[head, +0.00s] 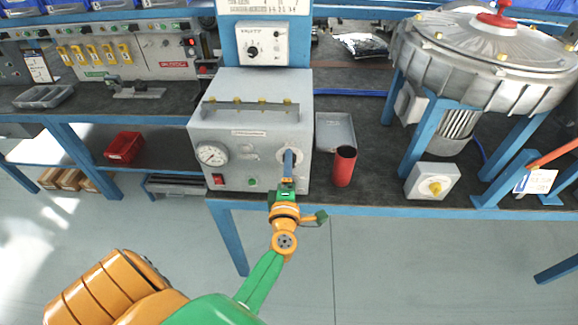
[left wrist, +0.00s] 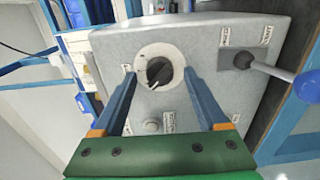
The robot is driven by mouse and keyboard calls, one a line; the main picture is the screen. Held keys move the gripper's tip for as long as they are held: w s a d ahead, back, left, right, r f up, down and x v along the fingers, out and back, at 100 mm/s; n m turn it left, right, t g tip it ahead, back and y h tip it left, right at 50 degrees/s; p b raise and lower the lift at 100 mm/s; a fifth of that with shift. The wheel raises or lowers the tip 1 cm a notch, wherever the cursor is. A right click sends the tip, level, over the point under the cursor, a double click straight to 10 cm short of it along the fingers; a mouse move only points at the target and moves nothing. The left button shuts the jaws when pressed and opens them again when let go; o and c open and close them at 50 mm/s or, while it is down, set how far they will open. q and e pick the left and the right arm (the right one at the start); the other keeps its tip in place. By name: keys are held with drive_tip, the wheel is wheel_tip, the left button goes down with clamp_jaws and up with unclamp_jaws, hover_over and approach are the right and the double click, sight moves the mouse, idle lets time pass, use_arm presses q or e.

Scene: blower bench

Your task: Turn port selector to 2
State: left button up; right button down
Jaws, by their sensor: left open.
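The port selector appears to be the black knob (left wrist: 159,72) on a round pale plate on the front of the grey box (head: 245,172). In the left wrist view the knob lies between my two blue fingertips, with a gap on each side. A small pale mark shows at its lower left edge; the position markings are too small to read. My left gripper (head: 289,160) is open in front of the box's right side. My right gripper is not in view.
A lever with a blue ball (left wrist: 306,86) sticks out beside the knob. The box also carries a gauge (head: 212,154) and a red switch (head: 218,179). A red cylinder (head: 344,168) stands close on the right, near a grey tray (head: 335,130) and a yellow-knobbed box (head: 433,182).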

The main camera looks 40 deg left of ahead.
use_arm(q)
drive_tip(key=shift+w+a, duration=0.25)
drive_tip(key=shift+w, duration=0.2)
drive_tip(key=shift+s, duration=0.1)
drive_tip(key=shift+c, duration=0.4)
clamp_jaws()
